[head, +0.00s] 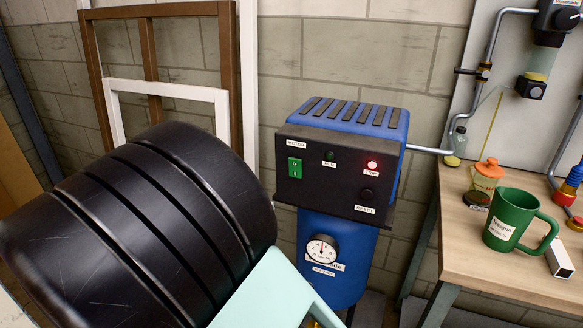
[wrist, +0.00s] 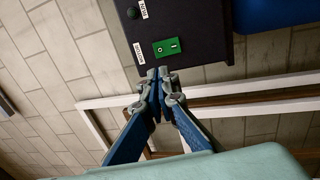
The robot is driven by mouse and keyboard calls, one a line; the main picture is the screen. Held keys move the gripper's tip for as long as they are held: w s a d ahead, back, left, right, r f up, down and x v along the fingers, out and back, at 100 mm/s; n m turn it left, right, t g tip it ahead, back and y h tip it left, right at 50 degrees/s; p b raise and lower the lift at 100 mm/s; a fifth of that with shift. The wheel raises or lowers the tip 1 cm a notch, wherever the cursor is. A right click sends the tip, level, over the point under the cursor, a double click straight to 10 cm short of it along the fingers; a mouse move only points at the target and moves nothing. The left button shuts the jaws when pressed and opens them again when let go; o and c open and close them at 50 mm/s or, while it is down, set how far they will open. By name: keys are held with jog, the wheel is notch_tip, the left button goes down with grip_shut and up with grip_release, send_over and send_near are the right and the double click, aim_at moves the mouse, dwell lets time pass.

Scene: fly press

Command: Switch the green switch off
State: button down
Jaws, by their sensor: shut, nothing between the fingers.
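The green switch (head: 295,167) sits at the left of a black control panel (head: 318,191), under a MOTOR label. In the wrist view the green switch (wrist: 167,47) shows a round mark and a bar mark; I cannot tell which side is pressed. My gripper (wrist: 158,74) is shut and empty, with its fingertips just below the panel edge in the wrist picture, close to the switch. Contact cannot be told. The gripper does not show in the head view. A red TRIP lamp (head: 372,165) is lit; the green lamp (head: 329,155) looks dark.
A RESET knob (head: 367,194) is on the same panel. A large black ridged cylinder (head: 140,225) fills the left foreground. A wooden bench (head: 500,265) with a green mug (head: 511,220) stands at right.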

aim_at(295, 164)
jog(key=x, duration=1.4)
jog(key=shift+w+d+r+g+p, duration=0.25)
jog(key=shift+w+r+g+p, duration=0.15)
jog(key=shift+r+g+p, duration=0.1)
jog(key=shift+a+f, duration=0.1)
jog(key=shift+f, duration=0.25)
jog(key=shift+s, duration=0.1)
